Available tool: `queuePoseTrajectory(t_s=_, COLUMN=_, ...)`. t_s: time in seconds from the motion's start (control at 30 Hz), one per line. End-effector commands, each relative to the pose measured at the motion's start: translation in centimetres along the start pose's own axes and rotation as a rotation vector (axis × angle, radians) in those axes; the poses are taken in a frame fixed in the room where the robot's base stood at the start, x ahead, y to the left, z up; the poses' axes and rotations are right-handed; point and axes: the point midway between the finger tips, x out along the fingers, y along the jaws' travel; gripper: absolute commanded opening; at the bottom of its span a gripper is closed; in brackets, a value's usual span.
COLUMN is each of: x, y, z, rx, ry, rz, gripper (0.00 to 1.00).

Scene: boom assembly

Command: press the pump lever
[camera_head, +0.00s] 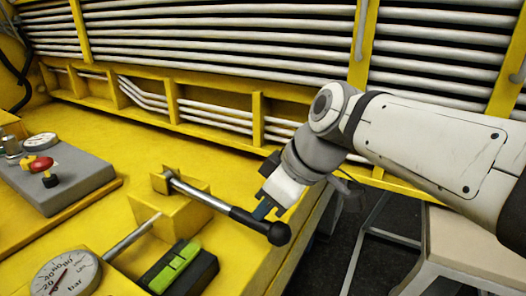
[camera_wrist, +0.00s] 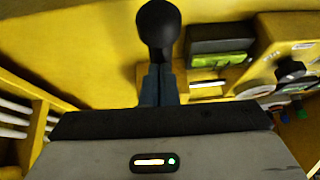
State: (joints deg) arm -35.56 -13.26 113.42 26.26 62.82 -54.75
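The pump lever (camera_head: 250,219) is a silver rod with a black handle and a round black knob. It rises from a yellow block and slopes down to the right in the head view. In the wrist view its knob (camera_wrist: 158,25) stands just beyond the fingertips. My gripper (camera_head: 265,207) is over the black handle, close to the knob, with its blue-grey fingers pointing down. In the wrist view the fingers (camera_wrist: 159,85) look together, with the handle passing at or under their tips. Whether they touch it cannot be told.
A pressure gauge (camera_head: 66,273) and a black box with a green top (camera_head: 176,266) lie in front of the lever. A grey panel with a red knob (camera_head: 42,168) is at the left. White pipes (camera_head: 220,50) line the back. A pale stool (camera_head: 455,240) stands at the right.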

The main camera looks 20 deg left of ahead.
Motion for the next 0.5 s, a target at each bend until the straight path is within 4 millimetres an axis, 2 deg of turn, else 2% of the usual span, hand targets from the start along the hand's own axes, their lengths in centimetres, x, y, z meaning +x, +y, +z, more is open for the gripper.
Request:
queuePoseTrajectory(t_s=0.03, x=0.9, y=-0.1, z=0.8, rx=0.002, ry=-0.026, rz=-0.015, gripper=0.0)
queuePoseTrajectory(t_s=0.27, x=0.6, y=-0.2, z=0.6, rx=-0.001, ry=-0.027, rz=-0.017, gripper=0.0)
queuePoseTrajectory(t_s=0.37, x=-0.7, y=-0.1, z=0.0, rx=-0.001, ry=-0.024, rz=-0.014, gripper=0.0)
queuePoseTrajectory(t_s=0.5, x=-3.7, y=0.0, z=-1.5, rx=-0.003, ry=-0.01, rz=-0.004, gripper=0.0)
